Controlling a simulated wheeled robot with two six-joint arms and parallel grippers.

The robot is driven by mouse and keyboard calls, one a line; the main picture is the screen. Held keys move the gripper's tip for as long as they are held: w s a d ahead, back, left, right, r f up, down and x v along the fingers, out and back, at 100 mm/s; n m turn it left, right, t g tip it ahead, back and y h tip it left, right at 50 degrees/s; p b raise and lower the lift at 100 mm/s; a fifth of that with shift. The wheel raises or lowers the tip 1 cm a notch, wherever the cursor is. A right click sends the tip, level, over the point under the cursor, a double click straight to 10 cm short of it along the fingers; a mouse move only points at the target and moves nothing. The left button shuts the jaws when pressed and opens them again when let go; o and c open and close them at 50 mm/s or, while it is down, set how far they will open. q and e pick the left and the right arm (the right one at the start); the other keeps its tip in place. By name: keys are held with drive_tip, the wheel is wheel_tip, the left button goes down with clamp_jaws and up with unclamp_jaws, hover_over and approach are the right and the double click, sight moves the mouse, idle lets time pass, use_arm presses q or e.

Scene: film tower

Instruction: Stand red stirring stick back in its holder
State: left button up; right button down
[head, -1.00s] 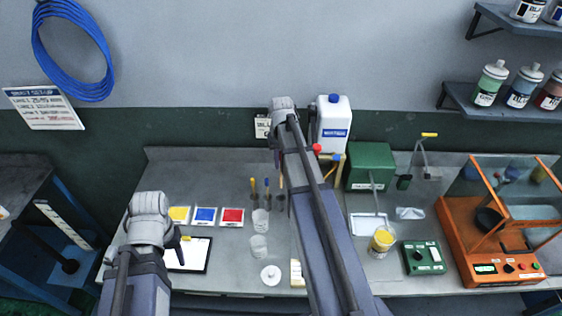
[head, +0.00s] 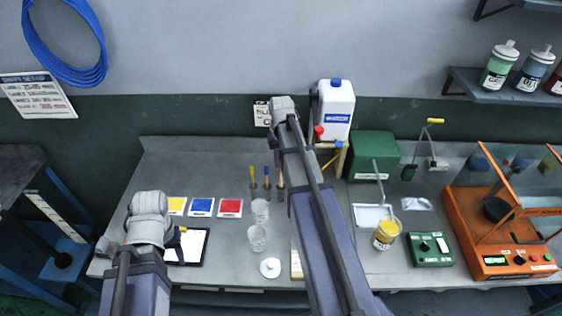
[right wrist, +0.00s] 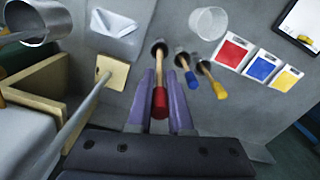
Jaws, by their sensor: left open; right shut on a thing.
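The red stirring stick (right wrist: 160,103) is between the purple fingers of my right gripper (right wrist: 160,80), which is shut on it in the right wrist view. Its shaft lines up with a dark round holder (right wrist: 158,47); I cannot tell how deep its tip is in it. The blue stick (right wrist: 186,72) and yellow stick (right wrist: 212,80) stand in their own holders beside it. In the head view the blue stick (head: 267,171) and yellow stick (head: 252,172) stand left of my right arm, which largely hides the red one. My left gripper (head: 179,240) is open near a tablet.
Yellow, blue and red cards (head: 202,207) lie left of the holders. Clear cups (head: 257,238) stand in front of them. A white jug (head: 335,110) and green box (head: 372,157) are at the back. An orange balance case (head: 500,220) is at the right.

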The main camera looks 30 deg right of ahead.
sight(281, 172)
drive_tip(key=shift+f+b, duration=2.55)
drive_tip(key=shift+f, duration=0.25)
drive_tip(key=c, duration=0.8)
unclamp_jaws()
drive_tip(key=shift+o, duration=0.2)
drive_tip(key=shift+r, duration=0.1)
wheel_tip(281, 172, up, 8)
drive_tip(key=p, duration=0.8)
drive_tip(key=shift+f, duration=0.2)
